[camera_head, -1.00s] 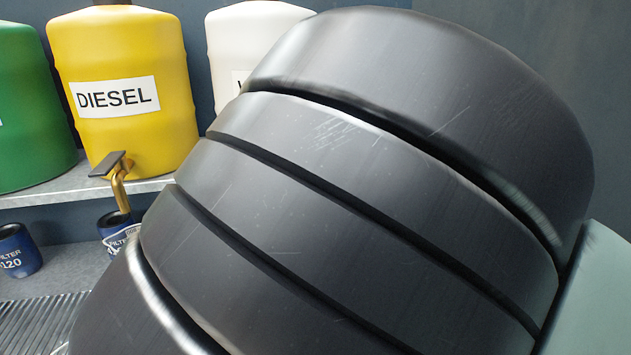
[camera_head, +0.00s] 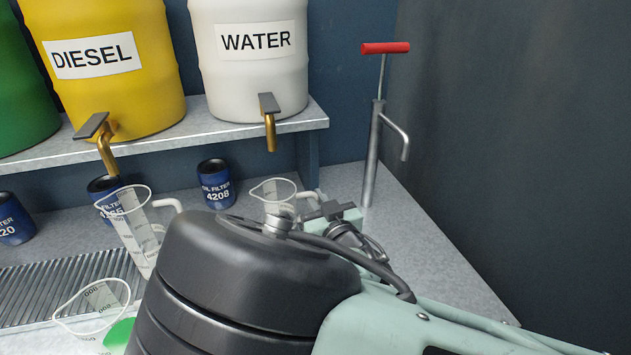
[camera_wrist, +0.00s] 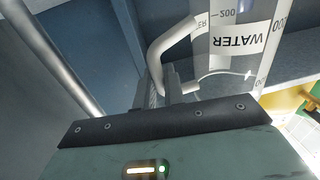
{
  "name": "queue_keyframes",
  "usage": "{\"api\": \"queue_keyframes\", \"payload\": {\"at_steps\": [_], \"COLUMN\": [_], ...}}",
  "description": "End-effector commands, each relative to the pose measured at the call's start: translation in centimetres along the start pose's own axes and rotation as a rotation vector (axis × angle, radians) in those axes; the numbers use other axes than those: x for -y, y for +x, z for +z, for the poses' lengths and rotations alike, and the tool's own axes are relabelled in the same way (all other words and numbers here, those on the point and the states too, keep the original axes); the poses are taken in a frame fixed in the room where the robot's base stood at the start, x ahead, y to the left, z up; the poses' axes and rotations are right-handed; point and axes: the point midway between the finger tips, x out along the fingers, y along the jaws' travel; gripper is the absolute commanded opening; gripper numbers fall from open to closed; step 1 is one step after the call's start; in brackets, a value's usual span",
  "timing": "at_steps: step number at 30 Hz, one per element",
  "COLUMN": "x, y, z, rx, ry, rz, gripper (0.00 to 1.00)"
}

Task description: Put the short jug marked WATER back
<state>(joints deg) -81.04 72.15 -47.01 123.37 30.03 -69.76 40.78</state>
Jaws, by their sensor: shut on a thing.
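The short clear jug marked WATER (camera_head: 273,190) is below the tap of the white WATER barrel, just right of a blue oil filter. Its lower part is hidden behind my arm, so I cannot tell whether it touches the counter. In the wrist view its white label reading WATER (camera_wrist: 240,43) is close beyond my fingers. My gripper (camera_wrist: 166,84) is shut on the jug's pale bent handle. In the head view my gripper (camera_head: 328,208) is at the handle, right of the jug, partly hidden by my wrist.
The white WATER barrel (camera_head: 250,70) and yellow DIESEL barrel (camera_head: 105,70) stand on a shelf (camera_head: 205,128) above. A tall clear jug (camera_head: 137,235) and another jug (camera_head: 95,312) stand left. A red-handled pump (camera_head: 373,150) rises at right. Counter (camera_head: 430,255) near it is clear.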

Motion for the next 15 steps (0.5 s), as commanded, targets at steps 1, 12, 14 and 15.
{"api": "queue_keyframes", "payload": {"at_steps": [1, 12, 14, 15], "x": [0.1, 0.1, 0.0, 0.0], "y": [0.0, 0.0, 0.0, 0.0], "z": [0.6, 1.7, 1.8, 1.9], "rx": [0.0, -0.002, -0.002, -0.001], "ry": [-0.002, 0.001, 0.001, 0.001], "rz": [-0.003, -0.001, -0.001, -0.001], "gripper": [0.0, 0.0, 0.0, 0.14]}}
